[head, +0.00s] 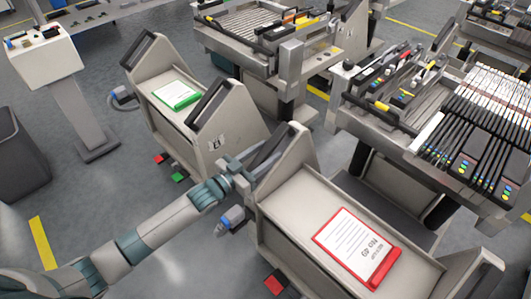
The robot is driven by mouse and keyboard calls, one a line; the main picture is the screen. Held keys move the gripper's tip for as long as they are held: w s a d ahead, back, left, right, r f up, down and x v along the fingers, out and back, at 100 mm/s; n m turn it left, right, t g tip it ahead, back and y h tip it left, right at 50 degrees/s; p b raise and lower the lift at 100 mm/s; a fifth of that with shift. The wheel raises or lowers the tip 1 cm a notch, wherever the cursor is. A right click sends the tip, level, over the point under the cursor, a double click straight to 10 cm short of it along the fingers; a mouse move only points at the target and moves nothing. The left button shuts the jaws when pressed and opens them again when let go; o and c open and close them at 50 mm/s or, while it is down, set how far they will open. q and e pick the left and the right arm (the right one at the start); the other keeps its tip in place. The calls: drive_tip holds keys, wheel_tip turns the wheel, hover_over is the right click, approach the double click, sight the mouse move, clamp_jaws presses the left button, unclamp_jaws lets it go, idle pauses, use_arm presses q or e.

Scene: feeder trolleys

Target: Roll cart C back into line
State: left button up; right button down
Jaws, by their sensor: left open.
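A beige feeder cart (290,232) with a red clipboard (357,247) on its sloped top stands at the front right. A second beige cart (225,130) with a green clipboard (177,95) stands behind it to the left. A small dark label (216,142) is on its side, but I cannot read its letter surely, so I cannot tell which cart is C. My left gripper (247,174) is open beside the upper left end of the red-clipboard cart, close to its handle bar (268,158). Whether it touches the handle is unclear. My right gripper is not in view.
A placement machine with feeder slots (405,110) stands at the right, another (250,35) at the back. A grey pedestal console (47,60) and dark bin (20,160) are at the left. Blue plugs hang by the carts. Floor between bin and carts is open, with yellow line (42,243).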

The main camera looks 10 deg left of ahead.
use_arm(q)
drive_tip(key=shift+c, duration=0.4)
clamp_jaws()
drive_tip(key=shift+w, duration=0.1)
drive_tip(key=shift+w+d+r, duration=0.15)
drive_tip(key=shift+w+r, duration=0.1)
drive_tip(key=shift+w, duration=0.05)
drive_tip(key=shift+w+d, duration=0.25)
drive_tip(key=shift+w, duration=0.05)
unclamp_jaws()
drive_tip(key=shift+o, duration=0.4)
drive_tip(key=shift+w+d+f, duration=0.2)
